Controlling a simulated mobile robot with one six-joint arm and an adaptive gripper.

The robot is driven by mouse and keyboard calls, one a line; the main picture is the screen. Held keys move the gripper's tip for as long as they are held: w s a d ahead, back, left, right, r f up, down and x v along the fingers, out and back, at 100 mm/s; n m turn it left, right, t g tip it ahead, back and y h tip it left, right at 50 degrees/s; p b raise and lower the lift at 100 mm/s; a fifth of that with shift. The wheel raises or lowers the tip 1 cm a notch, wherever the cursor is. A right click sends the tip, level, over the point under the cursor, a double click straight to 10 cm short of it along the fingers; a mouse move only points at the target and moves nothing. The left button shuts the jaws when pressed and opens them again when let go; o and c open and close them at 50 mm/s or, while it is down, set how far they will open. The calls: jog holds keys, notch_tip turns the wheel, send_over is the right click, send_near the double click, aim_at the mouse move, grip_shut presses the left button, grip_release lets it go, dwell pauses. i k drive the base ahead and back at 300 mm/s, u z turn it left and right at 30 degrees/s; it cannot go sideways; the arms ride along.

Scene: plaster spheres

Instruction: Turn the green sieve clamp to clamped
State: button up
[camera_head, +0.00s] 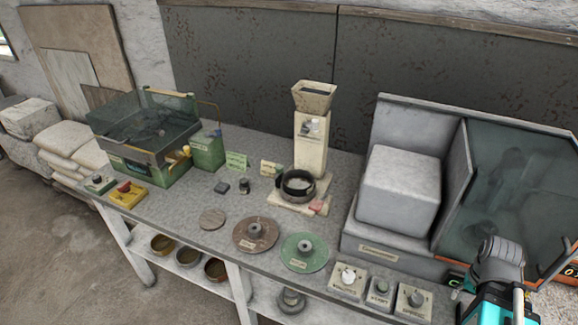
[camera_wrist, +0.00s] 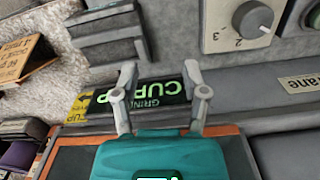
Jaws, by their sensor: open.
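The green sieve (camera_head: 120,158) stands at the far left end of the bench in the head view, a green-based machine with a dark, clear-sided tray on top. A small yellow part (camera_head: 186,150) sits at its right front corner and may be its clamp; its setting is too small to tell. My gripper (camera_wrist: 160,72) is open and empty in the wrist view, with a dark sign in green letters behind its fingers. In the head view my teal gripper body is at the lower right, far from the sieve. The sieve is not in the wrist view.
A green box (camera_head: 207,152) stands right of the sieve, and a yellow switch box (camera_head: 127,194) in front. A cream hopper machine (camera_head: 312,135), brown disc (camera_head: 255,235) and green disc (camera_head: 304,252) occupy the middle. A dial box (camera_wrist: 238,25) is near my gripper.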

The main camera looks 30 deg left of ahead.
aim_at(279, 169)
jog(key=z, duration=0.1)
jog(key=k, duration=1)
jog(key=u, duration=0.55)
jog(key=i, duration=1)
jog(key=z, duration=0.05)
